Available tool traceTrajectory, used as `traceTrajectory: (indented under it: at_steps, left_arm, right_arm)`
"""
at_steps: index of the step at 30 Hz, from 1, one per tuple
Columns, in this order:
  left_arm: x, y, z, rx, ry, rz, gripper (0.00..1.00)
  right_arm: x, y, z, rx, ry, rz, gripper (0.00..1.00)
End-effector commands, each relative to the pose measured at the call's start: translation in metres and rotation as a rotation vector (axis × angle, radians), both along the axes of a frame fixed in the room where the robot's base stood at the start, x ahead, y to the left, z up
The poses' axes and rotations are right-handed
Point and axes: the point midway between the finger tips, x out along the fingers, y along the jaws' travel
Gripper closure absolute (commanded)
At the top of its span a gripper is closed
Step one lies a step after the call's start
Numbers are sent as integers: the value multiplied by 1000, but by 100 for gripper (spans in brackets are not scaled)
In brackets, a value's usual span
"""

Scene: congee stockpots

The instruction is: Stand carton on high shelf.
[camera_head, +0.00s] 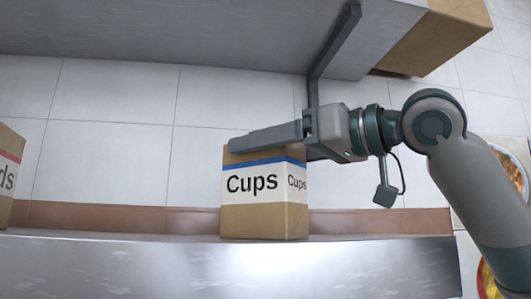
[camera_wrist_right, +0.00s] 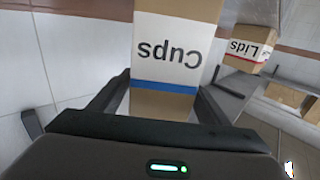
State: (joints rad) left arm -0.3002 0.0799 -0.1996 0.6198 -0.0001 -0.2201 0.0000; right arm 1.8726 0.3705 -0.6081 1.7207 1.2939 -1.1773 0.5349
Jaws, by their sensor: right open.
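A brown carton (camera_head: 252,221) with a white "Cups" label and a blue stripe stands upright on a metal ledge (camera_head: 150,265). My right gripper (camera_head: 238,143) comes in from the right, and a finger lies across the carton's top edge. In the right wrist view the carton (camera_wrist_right: 172,45) appears upside down between the two spread fingers, which are open. Whether either finger touches it I cannot tell. A grey shelf (camera_head: 170,30) runs along the top of the head view. My left gripper is not in view.
A "Lids" carton (camera_head: 6,180) stands at the left; it also shows in the right wrist view (camera_wrist_right: 250,45). A dark bracket (camera_head: 330,50) meets the grey shelf. Another cardboard box (camera_head: 440,35) is at the upper right. Round food containers (camera_head: 512,165) lie at the right edge.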

Motion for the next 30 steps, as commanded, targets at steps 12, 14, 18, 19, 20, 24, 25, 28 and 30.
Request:
traceTrajectory:
  at_steps: [12,14,18,19,20,24,25,28,30]
  left_arm:
    - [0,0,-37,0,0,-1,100]
    - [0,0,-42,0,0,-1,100]
    - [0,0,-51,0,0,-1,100]
    - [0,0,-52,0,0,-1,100]
    - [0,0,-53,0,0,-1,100]
    - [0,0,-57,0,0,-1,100]
    - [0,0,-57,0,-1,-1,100]
    - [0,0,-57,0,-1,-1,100]
    - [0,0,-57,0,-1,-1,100]
  right_arm:
    - [-34,-52,-5,3,-3,-2,30]
    - [-40,-61,-5,2,-1,-3,30]
    - [-52,-80,-3,2,-1,-3,30]
    - [-54,-83,-3,2,-1,-3,30]
    - [-56,-86,-3,2,-1,-2,30]
    - [-63,-95,-2,0,-1,-1,30]
    - [-64,-96,-1,0,-1,-1,30]
    - [-65,-98,-1,-1,-1,-1,30]
    - [-65,-98,-1,-1,-1,0,30]
